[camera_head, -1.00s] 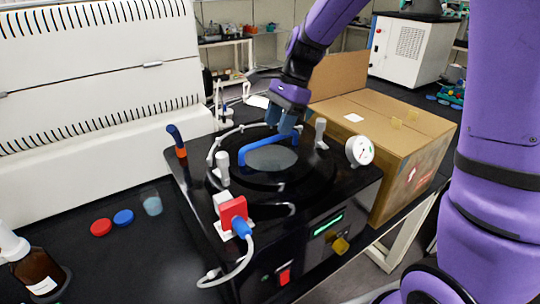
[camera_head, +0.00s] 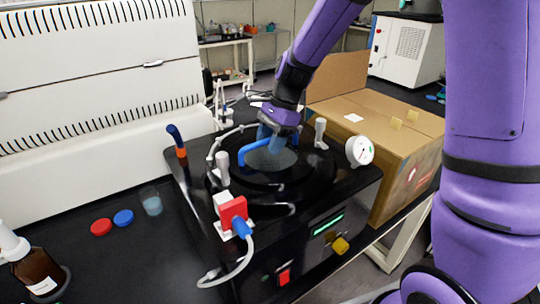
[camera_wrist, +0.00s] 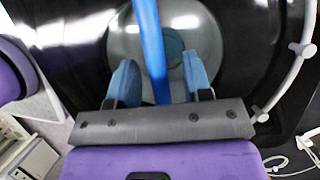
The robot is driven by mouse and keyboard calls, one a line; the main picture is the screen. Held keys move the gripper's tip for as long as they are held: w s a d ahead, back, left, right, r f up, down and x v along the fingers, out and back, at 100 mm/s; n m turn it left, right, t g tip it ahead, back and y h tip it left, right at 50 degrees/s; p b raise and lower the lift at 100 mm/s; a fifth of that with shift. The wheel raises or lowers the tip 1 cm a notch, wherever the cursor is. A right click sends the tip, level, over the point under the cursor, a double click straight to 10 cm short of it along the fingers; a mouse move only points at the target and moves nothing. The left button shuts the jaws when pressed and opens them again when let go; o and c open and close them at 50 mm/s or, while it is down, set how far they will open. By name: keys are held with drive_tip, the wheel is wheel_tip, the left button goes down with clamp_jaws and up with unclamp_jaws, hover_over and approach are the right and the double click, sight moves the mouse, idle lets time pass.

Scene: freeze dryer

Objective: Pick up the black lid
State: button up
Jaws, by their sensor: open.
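The black lid (camera_head: 309,185) is a round disc with a clear centre window, lying on top of the black freeze dryer (camera_head: 360,195). A blue bar handle (camera_head: 250,150) arches over its window. The lid also shows in the wrist view (camera_wrist: 245,30), with the handle (camera_wrist: 151,50) running between my fingers. My gripper (camera_head: 268,140) is open, its blue fingers low at the handle. In the wrist view my gripper (camera_wrist: 160,75) has one finger on each side of the handle, with gaps between. Contact with the lid cannot be told.
White valve posts (camera_head: 223,165) and tubing ring the lid. A pressure gauge (camera_head: 360,151) and a red-and-blue plug fitting (camera_head: 233,212) stand on the dryer. A cardboard box (camera_head: 405,150) is close on the right. Red (camera_head: 101,227) and blue caps lie left.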

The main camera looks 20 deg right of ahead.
drive_tip(key=shift+f, duration=0.25)
idle(0.3)
clamp_jaws()
